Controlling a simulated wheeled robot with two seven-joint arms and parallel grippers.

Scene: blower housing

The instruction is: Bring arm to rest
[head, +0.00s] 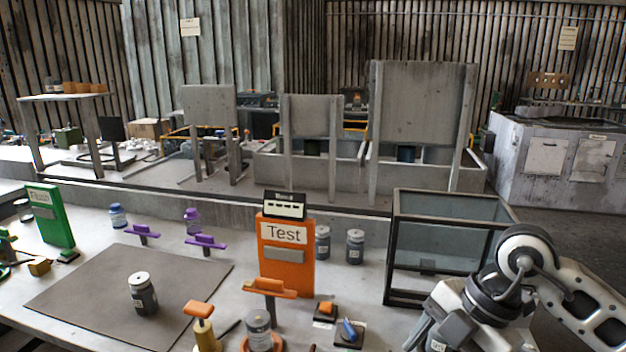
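My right arm (575,300) comes in from the lower right, with white links and dark joints. It is bent, and its wrist hangs in front of the glass-sided box. My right gripper (425,335) points down at the bottom edge of the head view. Its fingertips are partly cut off, so its opening and anything between the fingers cannot be made out. My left arm and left gripper are not in view.
A dark-framed glass box (440,235) stands close behind my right arm. An orange Test stand (286,255) is mid-table, with small jars (355,247) beside it. A grey mat (95,295) holds a dark jar (143,293). A green stand (50,217) is at left.

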